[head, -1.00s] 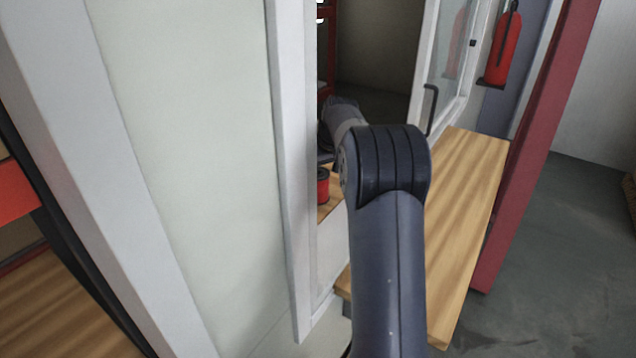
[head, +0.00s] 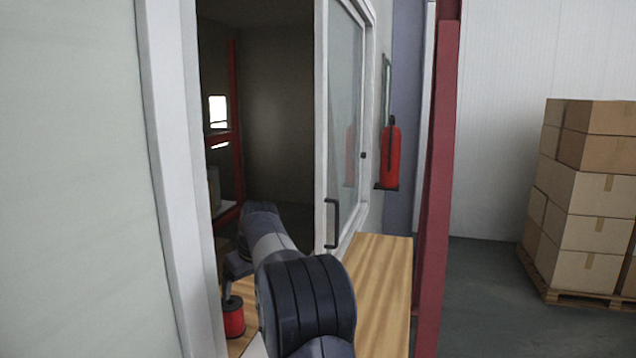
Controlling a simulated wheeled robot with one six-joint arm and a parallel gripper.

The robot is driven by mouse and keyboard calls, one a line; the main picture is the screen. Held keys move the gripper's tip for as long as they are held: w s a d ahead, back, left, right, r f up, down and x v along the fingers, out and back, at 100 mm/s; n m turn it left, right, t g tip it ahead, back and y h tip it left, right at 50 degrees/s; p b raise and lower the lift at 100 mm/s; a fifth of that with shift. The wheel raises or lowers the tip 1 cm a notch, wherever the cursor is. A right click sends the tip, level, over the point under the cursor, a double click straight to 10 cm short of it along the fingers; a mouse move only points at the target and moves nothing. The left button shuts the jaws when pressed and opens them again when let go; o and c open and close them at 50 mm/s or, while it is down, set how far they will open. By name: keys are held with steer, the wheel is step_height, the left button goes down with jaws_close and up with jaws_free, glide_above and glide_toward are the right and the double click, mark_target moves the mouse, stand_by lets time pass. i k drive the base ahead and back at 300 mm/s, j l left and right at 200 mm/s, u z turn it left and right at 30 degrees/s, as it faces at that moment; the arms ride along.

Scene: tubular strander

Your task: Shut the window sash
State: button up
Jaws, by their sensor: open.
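The window sash (head: 346,105) is a white-framed glass panel at the right of the window opening, seen at a steep angle. A dark bar handle (head: 331,223) is on its near upright. The sash stands open: a wide dark gap lies between it and the white upright (head: 178,170) on the left. My arm reaches from the bottom through this gap. My gripper (head: 228,290) is small and partly hidden behind my arm, on the inner side, left of the handle and apart from it. It is open and seems empty; its fingertips are hard to make out.
A wooden sill (head: 380,285) runs below the sash. A red can-like object (head: 233,318) stands inside, close to my arm. A red fire extinguisher (head: 390,155) hangs beyond the sash. A red post (head: 437,190) stands right, with stacked cartons (head: 590,200) behind. Floor between them is clear.

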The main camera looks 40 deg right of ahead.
mark_target(340, 42)
steer(key=z, duration=1.3)
